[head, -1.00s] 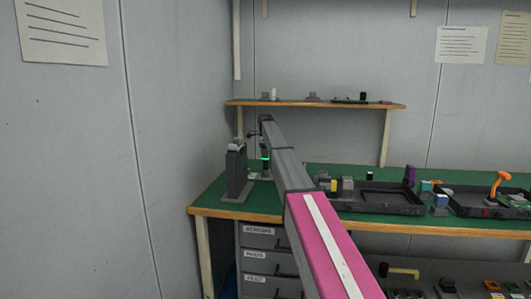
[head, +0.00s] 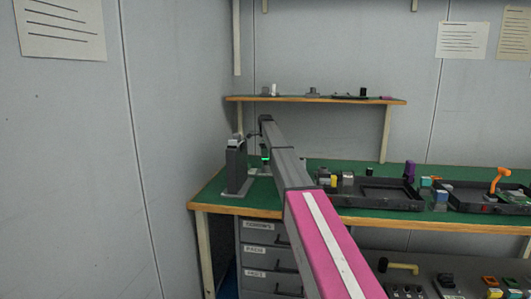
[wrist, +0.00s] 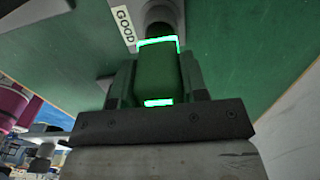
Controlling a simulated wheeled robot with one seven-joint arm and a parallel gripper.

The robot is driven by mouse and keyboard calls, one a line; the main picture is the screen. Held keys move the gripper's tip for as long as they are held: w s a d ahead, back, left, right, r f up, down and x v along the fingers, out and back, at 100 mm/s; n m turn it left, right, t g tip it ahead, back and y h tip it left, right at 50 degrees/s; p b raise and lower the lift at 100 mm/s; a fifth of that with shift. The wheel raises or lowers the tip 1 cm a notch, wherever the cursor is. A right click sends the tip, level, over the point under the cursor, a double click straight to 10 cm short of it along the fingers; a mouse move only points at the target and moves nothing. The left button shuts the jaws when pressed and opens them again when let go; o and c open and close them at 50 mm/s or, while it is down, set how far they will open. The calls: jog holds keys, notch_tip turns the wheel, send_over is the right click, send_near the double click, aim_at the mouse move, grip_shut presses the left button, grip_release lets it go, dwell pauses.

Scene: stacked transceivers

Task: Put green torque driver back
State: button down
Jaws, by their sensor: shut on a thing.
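The green torque driver (wrist: 158,75) is between the fingers of my gripper (wrist: 158,88) in the wrist view. My gripper is shut on it. Bright green glowing edges show on its body, and a dark round part shows beyond it. In the head view, my gripper (head: 265,157) is at the far left end of the green bench, close above its top, with a small green glow. My arm hides much of that spot. I cannot tell whether the driver touches the bench or a holder.
A dark grey upright stand (head: 236,167) is on the bench (head: 210,197) just left of my gripper. Black trays (head: 372,201) lie to the right. A narrow shelf (head: 330,102) runs behind.

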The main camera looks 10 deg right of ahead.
jog(key=shift+f, duration=0.45)
jog(key=shift+c, duration=0.5)
grip_release()
jog(key=shift+r, duration=0.1)
jog(key=shift+r, duration=3.45)
